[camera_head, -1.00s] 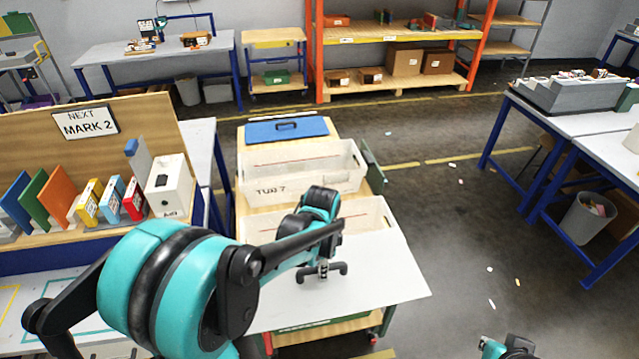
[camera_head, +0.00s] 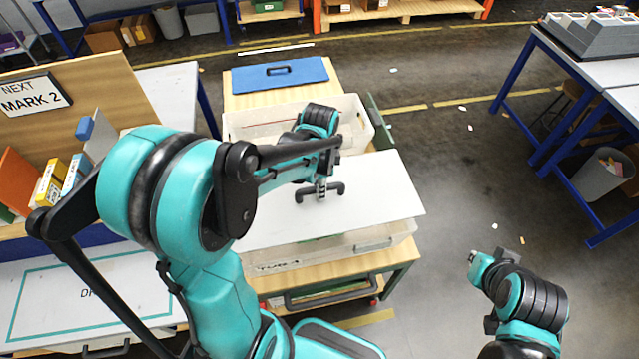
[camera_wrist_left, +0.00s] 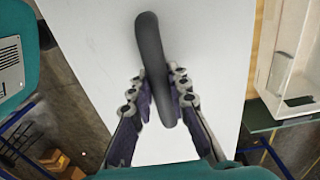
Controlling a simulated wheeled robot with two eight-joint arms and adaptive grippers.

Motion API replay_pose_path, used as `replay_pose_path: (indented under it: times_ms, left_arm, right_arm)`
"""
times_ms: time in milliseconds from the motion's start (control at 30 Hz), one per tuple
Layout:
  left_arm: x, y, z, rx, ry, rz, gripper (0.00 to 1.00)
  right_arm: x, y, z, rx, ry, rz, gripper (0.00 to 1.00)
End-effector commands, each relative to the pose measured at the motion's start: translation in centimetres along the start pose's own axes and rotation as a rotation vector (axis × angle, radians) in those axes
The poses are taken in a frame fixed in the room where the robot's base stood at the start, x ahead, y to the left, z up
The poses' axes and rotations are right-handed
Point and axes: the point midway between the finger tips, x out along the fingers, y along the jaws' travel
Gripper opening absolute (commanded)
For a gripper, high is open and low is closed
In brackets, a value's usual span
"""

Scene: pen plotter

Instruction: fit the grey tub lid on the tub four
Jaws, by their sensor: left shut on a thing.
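The grey tub lid (camera_head: 382,190) is a flat pale sheet with a dark bar handle (camera_wrist_left: 152,55). My left gripper (camera_head: 321,189) is shut on that handle from above; in the left wrist view its fingers (camera_wrist_left: 158,88) pinch the handle from both sides. The lid lies level over the nearer translucent tub (camera_head: 385,242) on the cart and overlaps the front of the farther tub (camera_head: 354,118). I cannot tell whether it touches the rim. The nearer tub's label is partly hidden and hard to read.
A blue lid (camera_head: 281,74) lies at the far end of the wooden cart (camera_head: 240,102). On the left stands a sloped board with coloured folders (camera_head: 50,182) and a "MARK 2" sign (camera_head: 33,94). The floor right of the cart is mostly open, with a bin (camera_head: 603,180) farther right.

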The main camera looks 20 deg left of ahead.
Motion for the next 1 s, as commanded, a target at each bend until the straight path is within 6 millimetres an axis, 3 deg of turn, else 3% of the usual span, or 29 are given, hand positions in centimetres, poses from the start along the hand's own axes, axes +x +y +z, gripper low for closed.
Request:
replay_pose_path:
  times_ms: [367, 1000]
  left_arm:
    - [1.2, 0.0, 0.2, 0.0, -0.001, 0.006, 0.0]
    - [7.8, 0.0, 0.1, 0.0, -0.001, 0.006, 0.0]
  right_arm:
    - [1.0, 0.0, 0.7, 0.0, 0.0, 0.0, 0.0]
    - [5.7, 0.0, 4.0, 0.0, 0.0, 0.0, 0.0]
